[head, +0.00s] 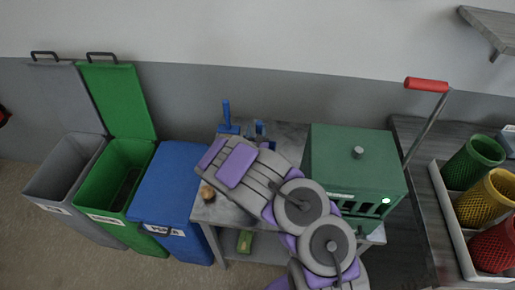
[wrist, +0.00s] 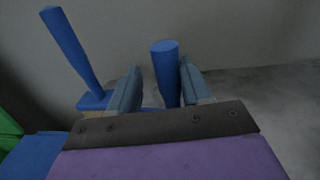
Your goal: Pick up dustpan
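A blue upright handle (wrist: 166,72), seemingly the dustpan's, stands between the two fingers of my gripper (wrist: 158,88) in the wrist view. The fingers are apart, with a gap visible on the handle's left; on its right the finger looks very close, and I cannot tell if it touches. The pan part is hidden behind my gripper. In the head view, my gripper (head: 259,132) reaches over the back of the grey table (head: 287,137), and my arm covers much of the table.
A blue hand brush (wrist: 75,50) with a tan underside stands just left of my gripper; it also shows in the head view (head: 227,117). A green box (head: 340,160) stands right of my arm. Grey, green and blue bins (head: 172,190) stand left. The wall is behind.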

